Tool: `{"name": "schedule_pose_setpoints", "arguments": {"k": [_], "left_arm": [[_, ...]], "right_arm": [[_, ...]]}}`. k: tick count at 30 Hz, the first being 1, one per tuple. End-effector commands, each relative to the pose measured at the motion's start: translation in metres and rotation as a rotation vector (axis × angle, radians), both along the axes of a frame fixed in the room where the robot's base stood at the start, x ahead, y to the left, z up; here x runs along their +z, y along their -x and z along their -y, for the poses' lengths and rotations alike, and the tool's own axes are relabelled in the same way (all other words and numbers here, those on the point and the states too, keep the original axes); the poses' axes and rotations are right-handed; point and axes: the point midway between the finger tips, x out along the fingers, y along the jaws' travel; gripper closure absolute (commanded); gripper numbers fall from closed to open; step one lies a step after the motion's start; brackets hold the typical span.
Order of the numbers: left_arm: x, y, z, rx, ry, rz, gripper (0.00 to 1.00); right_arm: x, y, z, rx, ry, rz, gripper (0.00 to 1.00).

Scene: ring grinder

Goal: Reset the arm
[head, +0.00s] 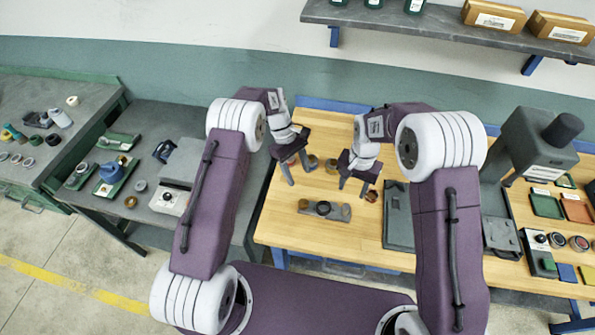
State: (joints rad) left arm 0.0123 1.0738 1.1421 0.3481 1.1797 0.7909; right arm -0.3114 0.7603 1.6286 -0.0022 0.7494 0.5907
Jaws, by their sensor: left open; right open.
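My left gripper (298,172) is open over the back left part of the wooden table (285,222), its fingers pointing down. My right gripper (353,188) is open over the middle of the same table, also pointing down. Small brownish ring-like parts (331,165) sit between and behind the grippers. Another small reddish-brown part (372,196) is just right of my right gripper's fingers. A grey metal plate with a dark round piece (323,208) lies on the table in front of both grippers. Neither gripper visibly holds anything.
A dark flat panel (398,220) lies right of the grippers, partly behind my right arm. A large grey machine (535,145), coloured trays (547,206) and a control box (538,252) fill the table's right. A grey bench (125,205) with tools stands left. A shelf (420,22) hangs above.

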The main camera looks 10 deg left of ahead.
Motion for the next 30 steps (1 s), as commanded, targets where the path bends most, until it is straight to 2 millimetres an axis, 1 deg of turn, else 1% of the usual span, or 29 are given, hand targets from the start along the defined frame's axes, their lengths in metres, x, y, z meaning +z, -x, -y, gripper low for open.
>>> {"name": "schedule_pose_setpoints", "arguments": {"k": [14, 16, 17, 18, 19, 20, 21, 22, 23, 25, 26, 28, 29, 30], "left_arm": [[0.000, 0.000, 0.000, 0.000, 0.000, 0.000, 0.44], [-0.002, -0.003, 0.001, -0.002, 0.000, 0.013, 0.44], [0.004, -0.008, 0.001, -0.003, 0.000, 0.037, 0.44], [0.017, -0.017, 0.002, -0.005, 0.000, 0.077, 0.44], [0.028, -0.020, 0.003, -0.007, -0.001, 0.104, 0.44], [0.037, -0.018, 0.004, -0.010, -0.001, 0.120, 0.44], [0.049, -0.011, 0.004, -0.016, -0.007, 0.134, 0.44], [0.057, -0.003, 0.003, -0.021, -0.015, 0.144, 0.44], [0.063, 0.006, 0.001, -0.027, -0.025, 0.157, 0.44], [0.071, 0.032, -0.005, -0.069, -0.056, 0.196, 0.44], [0.072, 0.045, -0.009, -0.098, -0.071, 0.217, 0.44], [0.069, 0.078, -0.018, -0.182, -0.108, 0.266, 0.44], [0.066, 0.094, -0.023, -0.227, -0.125, 0.287, 0.44], [0.060, 0.115, -0.029, -0.293, -0.147, 0.314, 0.44]], "right_arm": [[0.000, 0.000, 0.000, -0.001, 0.000, 0.000, 0.51], [-0.004, -0.004, 0.005, -0.015, -0.003, 0.008, 0.51], [-0.001, -0.008, 0.008, -0.024, -0.007, 0.024, 0.51], [0.006, -0.015, 0.013, -0.040, -0.015, 0.051, 0.51], [0.011, -0.019, 0.018, -0.054, -0.021, 0.070, 0.51], [0.015, -0.019, 0.025, -0.069, -0.023, 0.084, 0.51], [0.020, -0.015, 0.036, -0.092, -0.026, 0.095, 0.51], [0.023, -0.010, 0.044, -0.111, -0.028, 0.104, 0.51], [0.025, -0.003, 0.053, -0.126, -0.030, 0.109, 0.51], [0.028, 0.017, 0.071, -0.144, -0.031, 0.123, 0.51], [0.027, 0.027, 0.079, -0.143, -0.032, 0.128, 0.51], [0.024, 0.054, 0.095, -0.129, -0.029, 0.137, 0.51], [0.021, 0.066, 0.101, -0.118, -0.027, 0.139, 0.51], [0.016, 0.084, 0.107, -0.095, -0.025, 0.139, 0.51]]}}
